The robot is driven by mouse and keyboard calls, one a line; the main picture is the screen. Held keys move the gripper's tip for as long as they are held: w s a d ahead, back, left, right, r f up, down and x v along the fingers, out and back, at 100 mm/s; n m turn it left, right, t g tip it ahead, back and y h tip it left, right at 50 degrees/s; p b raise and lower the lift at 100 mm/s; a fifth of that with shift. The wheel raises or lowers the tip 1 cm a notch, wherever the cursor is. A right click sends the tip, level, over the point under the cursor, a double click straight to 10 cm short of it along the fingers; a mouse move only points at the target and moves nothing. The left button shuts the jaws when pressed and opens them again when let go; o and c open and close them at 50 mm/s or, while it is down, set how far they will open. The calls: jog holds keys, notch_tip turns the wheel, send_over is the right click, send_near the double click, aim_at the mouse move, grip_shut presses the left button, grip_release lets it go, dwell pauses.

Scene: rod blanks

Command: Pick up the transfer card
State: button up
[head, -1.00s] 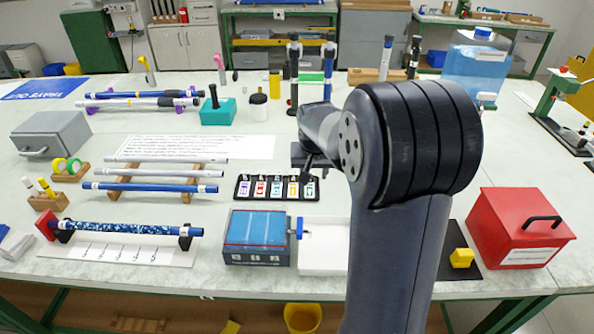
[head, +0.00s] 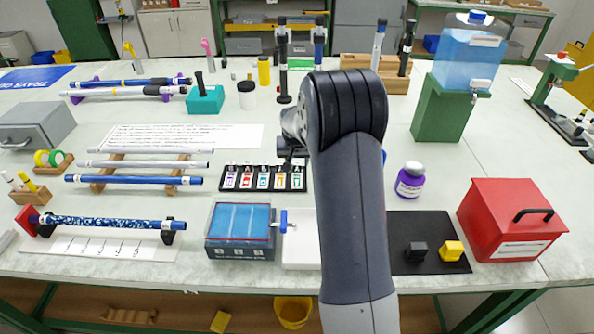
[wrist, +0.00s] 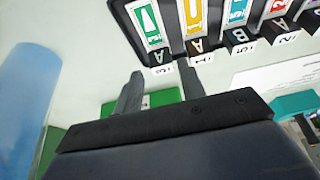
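A black rack (head: 284,186) on the table holds several upright-printed cards with coloured symbols. In the wrist view the rack (wrist: 165,52) is at the top, with a green card (wrist: 148,24), a yellow card (wrist: 193,18) and others beside it. I cannot read which one is the transfer card. My gripper shows in the wrist view (wrist: 160,88), its two fingers apart with nothing seen held between them. The fingertips appear just short of the rack's labelled edge near the green card. In the head view my arm hides most of the gripper.
Rods on wooden supports (head: 134,181) lie left of the rack. A blue-lidded box (head: 240,238) stands in front of it. A purple bottle (head: 410,182), a red box (head: 513,220) and a water tank (head: 468,60) on a green stand are to the right.

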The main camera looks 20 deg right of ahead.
aim_at(297, 175)
jog(key=shift+x, duration=1.45)
jog(key=shift+r, duration=0.1)
jog(key=c, duration=0.7)
